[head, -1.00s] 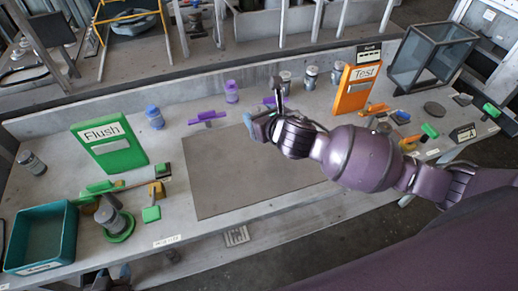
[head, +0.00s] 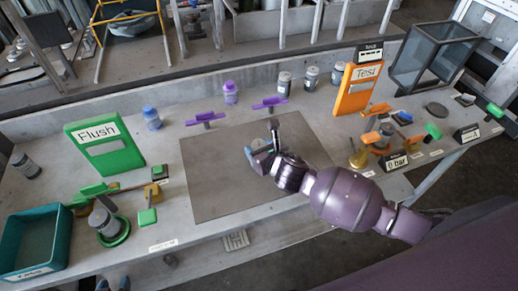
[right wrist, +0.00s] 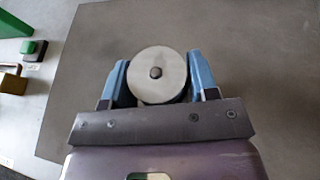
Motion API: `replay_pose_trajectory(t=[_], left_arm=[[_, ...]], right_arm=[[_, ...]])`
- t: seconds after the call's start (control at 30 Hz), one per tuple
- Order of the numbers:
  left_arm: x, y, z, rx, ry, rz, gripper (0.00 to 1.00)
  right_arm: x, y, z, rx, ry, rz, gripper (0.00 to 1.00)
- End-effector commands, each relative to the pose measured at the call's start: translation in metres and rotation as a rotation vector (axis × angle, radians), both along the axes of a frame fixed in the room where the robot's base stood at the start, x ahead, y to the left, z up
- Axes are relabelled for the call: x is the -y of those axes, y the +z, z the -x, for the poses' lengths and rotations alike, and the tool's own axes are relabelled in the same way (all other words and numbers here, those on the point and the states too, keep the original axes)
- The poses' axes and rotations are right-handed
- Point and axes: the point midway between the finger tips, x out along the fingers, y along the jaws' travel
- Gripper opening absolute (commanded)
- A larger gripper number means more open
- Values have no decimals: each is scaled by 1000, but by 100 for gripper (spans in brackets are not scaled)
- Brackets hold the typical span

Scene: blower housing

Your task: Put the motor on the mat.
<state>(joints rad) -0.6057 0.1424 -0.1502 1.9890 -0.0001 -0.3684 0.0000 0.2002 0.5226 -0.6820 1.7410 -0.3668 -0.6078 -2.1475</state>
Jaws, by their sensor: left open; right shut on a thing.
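The motor (right wrist: 165,66) shows its pale round end face with a dark centre in the right wrist view. My right gripper (right wrist: 159,80) is shut on it, one blue finger on each side. In the head view my right gripper (head: 257,155) is over the middle of the grey mat (head: 215,185), and its hand mostly hides the motor. The mat also fills most of the right wrist view (right wrist: 265,75). I cannot tell whether the motor touches the mat.
A green Flush sign (head: 105,146) stands left of the mat, an orange Test sign (head: 355,90) behind right. A teal bin (head: 38,235) is at front left. Purple-handled parts (head: 205,119) line the back. Orange-handled parts (head: 376,138) stand on the right. The mat looks otherwise clear.

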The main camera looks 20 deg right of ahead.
Motion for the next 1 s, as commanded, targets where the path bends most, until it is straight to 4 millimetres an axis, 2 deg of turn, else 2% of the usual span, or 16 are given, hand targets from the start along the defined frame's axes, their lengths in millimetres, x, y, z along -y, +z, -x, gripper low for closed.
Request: replay_pose_trajectory(t=[0.33, 0.37, 0.5, 0.53, 0.87, 1.0], left_arm=[[0, 1, -1, 2, 0, 0, 43], [0, 1, -1, 2, 0, 0, 43], [0, 2, -2, 4, 0, 0, 43], [0, 2, -2, 5, -1, -1, 43], [1, 4, -5, 10, -2, 0, 43], [1, 7, -5, 12, -2, 0, 43]], right_arm=[[0, -1, -1, 4, 0, 0, 19], [0, -2, -1, 2, -1, 1, 55], [0, -1, -1, 2, -1, 0, 77], [0, -1, -1, 2, -1, 0, 79], [0, 2, -1, 3, 0, -1, 79], [4, 7, 13, 2, 1, 1, 79]])
